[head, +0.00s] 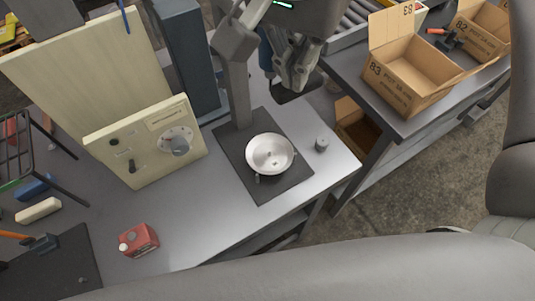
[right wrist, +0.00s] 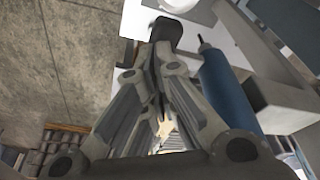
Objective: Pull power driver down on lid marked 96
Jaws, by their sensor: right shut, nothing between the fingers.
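A round silver lid (head: 268,150) sits on a pan on the dark mat (head: 293,187); the mark on it is too small to read. The blue power driver (head: 266,78) hangs upright by the grey stand, above and behind the lid, partly hidden by my right arm. In the right wrist view the blue driver (right wrist: 228,88) is just right of my fingers, apart from them. My right gripper (head: 287,94) is shut and empty, beside the driver and above the table behind the lid; its fingertips also show in the wrist view (right wrist: 163,38). My left gripper is out of view.
The grey stand post (head: 237,95) rises behind the lid. A small grey cylinder (head: 322,144) stands right of it. A cream control panel (head: 147,142) with a knob is at left. A red box (head: 139,240) lies at the front. Cardboard boxes (head: 410,80) fill the right table.

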